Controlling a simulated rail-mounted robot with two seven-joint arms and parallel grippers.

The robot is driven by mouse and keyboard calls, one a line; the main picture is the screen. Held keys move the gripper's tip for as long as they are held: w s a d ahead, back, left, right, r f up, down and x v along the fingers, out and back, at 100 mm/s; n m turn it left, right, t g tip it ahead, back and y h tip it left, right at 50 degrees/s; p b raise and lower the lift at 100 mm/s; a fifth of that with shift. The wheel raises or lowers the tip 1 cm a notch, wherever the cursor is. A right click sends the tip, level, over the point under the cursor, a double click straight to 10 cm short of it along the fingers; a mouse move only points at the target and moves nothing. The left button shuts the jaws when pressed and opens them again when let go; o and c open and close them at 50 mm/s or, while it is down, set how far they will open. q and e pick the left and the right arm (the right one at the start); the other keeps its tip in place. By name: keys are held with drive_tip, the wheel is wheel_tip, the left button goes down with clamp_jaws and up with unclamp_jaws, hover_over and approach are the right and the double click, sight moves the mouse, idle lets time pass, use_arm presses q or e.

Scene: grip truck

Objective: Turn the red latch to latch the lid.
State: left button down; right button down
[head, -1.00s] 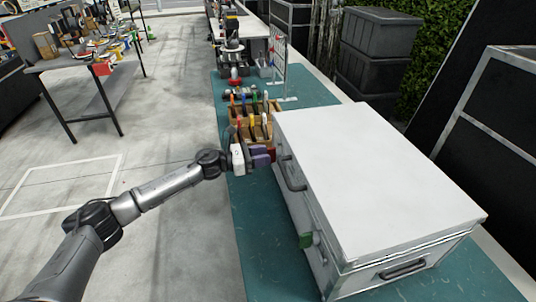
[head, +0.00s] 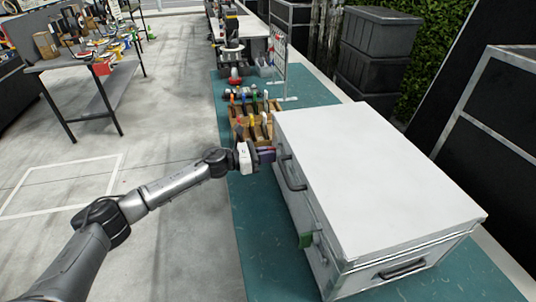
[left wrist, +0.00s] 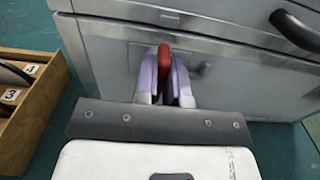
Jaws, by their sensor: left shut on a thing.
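The white case (head: 375,180) stands on the teal bench with its lid down. The red latch (left wrist: 164,58) is on the case's front face, just below the lid seam, in the left wrist view. My left gripper (head: 268,155) is at the far end of that face; its purple fingers (left wrist: 165,85) are shut on the red latch, one on each side. Only the latch's upper part shows between them, and the rest is hidden. My right gripper is not in view.
A wooden rack (head: 243,125) with colored-handled tools stands close beyond my left gripper; its numbered slots show in the left wrist view (left wrist: 30,95). A dark handle (head: 292,174) sticks out between the latches. Dark bins (head: 375,60) stand behind the case.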

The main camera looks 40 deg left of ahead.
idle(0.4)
use_arm(q)
drive_tip(key=n+p, duration=0.2)
drive_tip(key=n, duration=0.1)
drive_tip(key=shift+r, duration=0.1)
drive_tip(key=n+p, duration=0.1)
drive_tip(key=n, duration=0.1)
drive_tip(key=n+p, duration=0.2)
drive_tip(key=n, duration=0.1)
drive_tip(key=shift+w+a+n+p, duration=0.1)
drive_tip(key=shift+a+n+p, duration=0.1)
drive_tip(key=shift+n+p, duration=0.1)
drive_tip(key=n+p, duration=0.3)
drive_tip(key=n, duration=0.2)
drive_tip(key=shift+f, duration=0.2)
drive_tip(key=shift+f+n+p, duration=0.2)
drive_tip(key=shift+n+p, duration=0.75)
drive_tip(key=shift+n, duration=1.35)
drive_tip(key=c, duration=1.2)
unclamp_jaws()
drive_tip(key=shift+a, duration=0.1)
